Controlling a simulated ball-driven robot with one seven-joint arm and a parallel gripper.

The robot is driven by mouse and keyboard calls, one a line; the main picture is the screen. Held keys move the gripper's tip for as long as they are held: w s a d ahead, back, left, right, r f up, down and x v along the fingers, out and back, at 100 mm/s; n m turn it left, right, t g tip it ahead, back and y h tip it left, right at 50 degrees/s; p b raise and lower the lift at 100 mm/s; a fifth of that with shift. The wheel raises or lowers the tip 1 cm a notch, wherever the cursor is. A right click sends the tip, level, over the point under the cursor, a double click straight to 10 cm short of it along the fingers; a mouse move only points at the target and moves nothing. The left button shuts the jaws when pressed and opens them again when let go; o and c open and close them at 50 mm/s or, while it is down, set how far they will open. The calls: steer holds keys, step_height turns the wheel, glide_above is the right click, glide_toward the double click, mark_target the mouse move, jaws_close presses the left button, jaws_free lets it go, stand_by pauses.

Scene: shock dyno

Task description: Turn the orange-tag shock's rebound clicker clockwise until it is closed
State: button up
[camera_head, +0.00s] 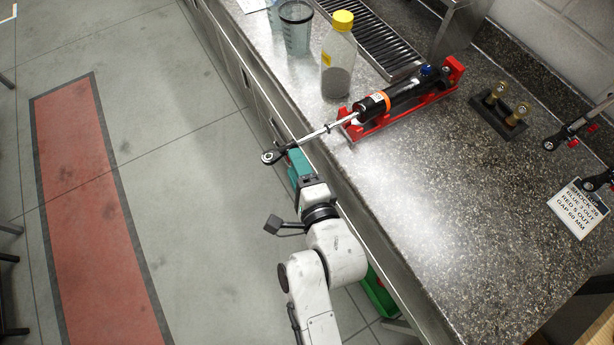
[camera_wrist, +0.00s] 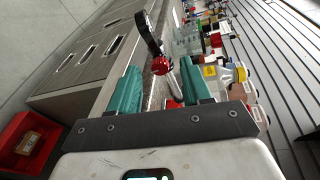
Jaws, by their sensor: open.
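The orange-tag shock (camera_head: 405,92) lies in a red cradle (camera_head: 453,75) on the counter, its orange band (camera_head: 374,103) near the shaft end. Its silver shaft (camera_head: 325,130) reaches over the counter's front edge to a black eyelet (camera_head: 271,156). In the wrist view a red knob (camera_wrist: 160,65) sits on the shaft below the black eyelet (camera_wrist: 149,32); I take it as the rebound clicker. My gripper (camera_head: 297,161) is open beside the eyelet end. Its teal fingers in the wrist view (camera_wrist: 162,88) stand either side of the shaft line, with the knob ahead between them. Contact cannot be told.
A yellow-capped bottle (camera_head: 339,60) and a clear cup (camera_head: 296,28) stand behind the shaft. A black block with brass pieces (camera_head: 500,110) and a printed card (camera_head: 578,208) lie to the right. A green bin (camera_head: 380,292) is below the counter. The front counter is clear.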

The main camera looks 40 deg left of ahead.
steer(key=b+v, duration=0.2)
steer(key=v, duration=0.7)
steer(key=shift+s+d, duration=0.2)
steer(key=shift+d, duration=0.15)
